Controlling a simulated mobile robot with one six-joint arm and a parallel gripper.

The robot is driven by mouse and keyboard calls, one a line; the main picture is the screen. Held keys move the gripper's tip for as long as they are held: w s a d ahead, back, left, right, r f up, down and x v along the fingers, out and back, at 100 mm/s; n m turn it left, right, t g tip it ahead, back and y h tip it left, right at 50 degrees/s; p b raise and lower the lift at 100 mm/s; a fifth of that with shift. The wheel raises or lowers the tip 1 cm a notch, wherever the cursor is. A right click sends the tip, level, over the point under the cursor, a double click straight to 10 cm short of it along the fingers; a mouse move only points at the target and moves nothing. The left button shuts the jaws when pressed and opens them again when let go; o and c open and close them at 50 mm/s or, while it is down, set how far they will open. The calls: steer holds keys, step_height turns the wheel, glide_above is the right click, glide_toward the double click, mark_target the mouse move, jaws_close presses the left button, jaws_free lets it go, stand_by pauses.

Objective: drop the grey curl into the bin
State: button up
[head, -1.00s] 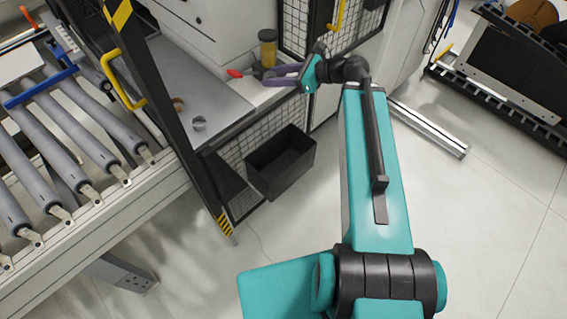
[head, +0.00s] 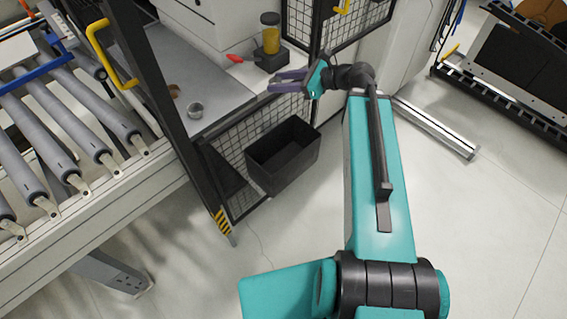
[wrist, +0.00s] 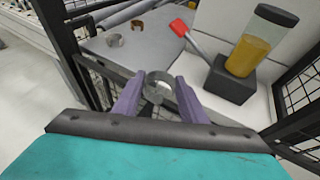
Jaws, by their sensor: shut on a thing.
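My gripper (wrist: 157,92) has purple fingers. They are shut on a light grey, ring-like curl (wrist: 158,76), which sits between the fingertips in the wrist view. In the head view my gripper (head: 288,82) is by the front edge of the bench, above and behind the bin; the curl in it cannot be made out there. The black open-topped bin (head: 290,172) stands on the floor against the mesh panel, lower and nearer than the gripper. I cannot make out the bin in the wrist view.
Another greyish curl (head: 195,110) and a brown curl (head: 174,90) lie on the grey plate. A red-handled tool (wrist: 180,28) and an amber jar (wrist: 247,56) on a black block are beside the gripper. A black post (head: 160,70) and roller conveyor (head: 60,120) are left.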

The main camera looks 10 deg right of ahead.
step_height(320, 180, down, 4)
steer(key=b, duration=0.3)
steer(key=shift+d+f, duration=0.15)
steer(key=shift+s, duration=0.15)
